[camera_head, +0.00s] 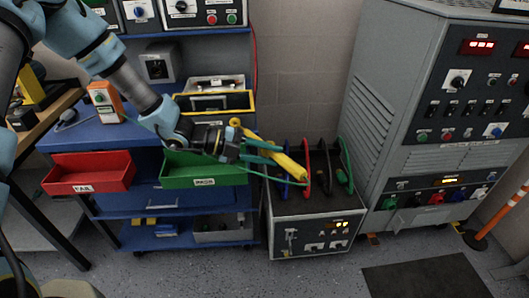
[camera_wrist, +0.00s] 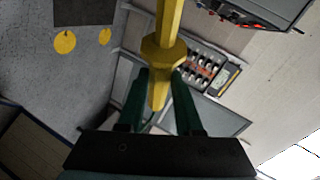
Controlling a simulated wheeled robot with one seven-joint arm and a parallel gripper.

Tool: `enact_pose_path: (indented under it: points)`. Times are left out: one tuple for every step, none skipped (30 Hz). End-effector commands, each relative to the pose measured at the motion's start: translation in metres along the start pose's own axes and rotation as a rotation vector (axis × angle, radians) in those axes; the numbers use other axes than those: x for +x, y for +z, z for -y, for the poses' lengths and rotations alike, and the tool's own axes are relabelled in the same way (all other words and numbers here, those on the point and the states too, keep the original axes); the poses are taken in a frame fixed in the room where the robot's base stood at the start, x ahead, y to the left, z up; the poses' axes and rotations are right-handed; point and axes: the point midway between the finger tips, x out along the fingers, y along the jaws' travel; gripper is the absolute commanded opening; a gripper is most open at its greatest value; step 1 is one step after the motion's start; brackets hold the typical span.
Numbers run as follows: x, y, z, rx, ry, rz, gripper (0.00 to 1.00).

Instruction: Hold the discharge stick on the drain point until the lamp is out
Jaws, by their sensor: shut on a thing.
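The yellow discharge stick (camera_head: 286,163) is in my gripper (camera_head: 277,154), above the left part of the grey cable unit. One end of the stick points down to the right, near the coloured cable loops. In the wrist view the stick (camera_wrist: 163,55) runs up between the two green fingers of my gripper (camera_wrist: 160,76), which are shut on it. The grey cable unit (camera_head: 312,249) has small amber lights on its front. I cannot tell which part is the drain point or which light is the lamp, nor whether the stick touches anything.
A red bin (camera_head: 88,187) and a green bin (camera_head: 203,181) hang on the blue bench at left. A tall grey cabinet (camera_head: 426,153) with lit red displays stands at right. An orange post (camera_head: 502,214) is at the right edge. A dark mat (camera_head: 428,279) lies on open floor.

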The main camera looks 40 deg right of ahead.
Motion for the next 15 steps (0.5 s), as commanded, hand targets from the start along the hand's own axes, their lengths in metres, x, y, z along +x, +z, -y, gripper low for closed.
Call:
enact_pose_path:
  points:
    - [0.003,-0.004,-0.001,0.001,0.000,-0.001,0.00]
    - [0.004,-0.006,-0.001,0.000,0.000,-0.001,0.00]
    - [0.005,-0.008,-0.001,0.000,0.000,-0.001,0.00]
    - [0.006,-0.010,-0.001,0.001,0.000,-0.001,0.00]
    - [0.007,-0.012,-0.001,0.001,0.000,-0.001,0.00]
    - [0.008,-0.015,-0.001,0.000,0.001,-0.001,0.00]
    - [0.009,-0.017,-0.001,0.001,0.001,-0.001,0.00]
    - [0.010,-0.019,-0.001,0.001,0.000,-0.001,0.00]
    - [0.012,-0.022,-0.001,0.000,0.000,-0.001,0.00]
    - [0.013,-0.024,-0.001,-0.001,0.000,-0.001,0.00]
    - [0.014,-0.026,-0.001,0.000,0.000,-0.001,0.00]
    - [0.015,-0.028,-0.001,0.001,0.000,-0.001,0.00]
    - [0.016,-0.030,-0.001,0.001,-0.001,-0.001,0.00]
    - [0.016,-0.031,0.000,0.001,-0.001,0.000,0.00]
    - [0.017,-0.033,0.000,0.000,-0.001,0.000,0.00]
